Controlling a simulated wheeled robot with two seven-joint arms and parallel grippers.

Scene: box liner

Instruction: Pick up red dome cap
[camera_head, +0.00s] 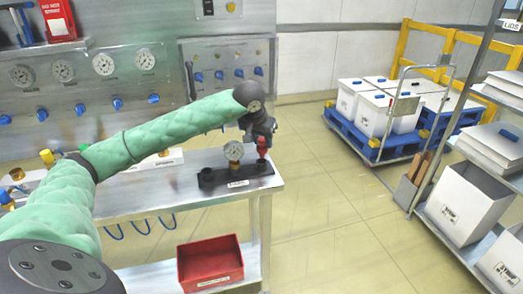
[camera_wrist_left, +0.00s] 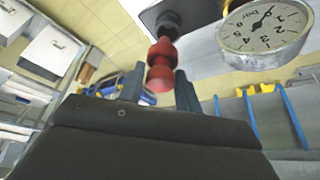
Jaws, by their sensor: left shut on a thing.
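The red dome cap (camera_head: 262,142) is at the tip of my left gripper (camera_head: 262,134), above the right end of a dark block on the bench. In the left wrist view the red cap (camera_wrist_left: 159,70) sits between the two dark fingers of my left gripper (camera_wrist_left: 160,92), which is shut on it. A black fitting (camera_wrist_left: 168,22) lies in line with the cap at its far end; I cannot tell whether they touch. My right gripper is not in view.
A round gauge (camera_head: 234,151) stands on the dark block (camera_head: 212,179) beside the cap, and shows close in the left wrist view (camera_wrist_left: 264,32). A red bin (camera_head: 210,262) is on the lower shelf. A shelf rack (camera_head: 468,150) stands right; open floor (camera_head: 320,190) lies between.

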